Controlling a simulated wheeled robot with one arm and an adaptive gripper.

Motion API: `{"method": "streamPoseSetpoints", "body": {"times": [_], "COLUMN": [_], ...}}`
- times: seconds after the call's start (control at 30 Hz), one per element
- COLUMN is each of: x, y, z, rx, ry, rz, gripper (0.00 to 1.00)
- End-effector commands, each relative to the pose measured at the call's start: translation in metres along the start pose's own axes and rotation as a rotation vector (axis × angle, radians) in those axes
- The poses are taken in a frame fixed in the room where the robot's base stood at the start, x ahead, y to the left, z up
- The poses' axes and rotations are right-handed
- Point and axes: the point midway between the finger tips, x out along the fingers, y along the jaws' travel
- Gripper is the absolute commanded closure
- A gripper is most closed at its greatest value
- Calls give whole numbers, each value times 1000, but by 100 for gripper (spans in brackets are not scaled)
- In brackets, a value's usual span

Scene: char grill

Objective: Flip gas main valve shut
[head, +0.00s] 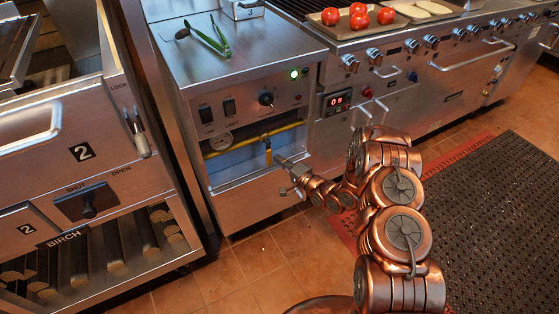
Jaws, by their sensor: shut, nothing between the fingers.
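The gas main valve shows as a yellow lever (268,152) on a horizontal yellow pipe (236,143). The pipe runs across a recessed opening in the front of the steel cabinet. The lever points down, roughly crosswise to the pipe. My gripper (283,174) is shut and empty, just right of and slightly below the lever, in front of the cabinet. I cannot tell whether it touches the lever or the cabinet edge.
A round gauge (221,141) sits left of the pipe, below black switches (217,111) and a knob (266,99). Green-handled tongs (210,38) lie on top. A wood-fired unit (80,150) stands left; tiled floor (270,255) is clear.

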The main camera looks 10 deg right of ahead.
Motion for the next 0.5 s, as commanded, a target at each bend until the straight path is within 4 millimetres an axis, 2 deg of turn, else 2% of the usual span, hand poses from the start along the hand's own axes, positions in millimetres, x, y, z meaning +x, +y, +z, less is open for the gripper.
{"method": "streamPoseSetpoints", "body": {"times": [0.23, 0.5], "x": [-8, -40], "y": [1, 2], "z": [-28, -27], "rx": [-3, 0], "ry": [1, 3], "rz": [-4, -3], "gripper": [100, 100]}}
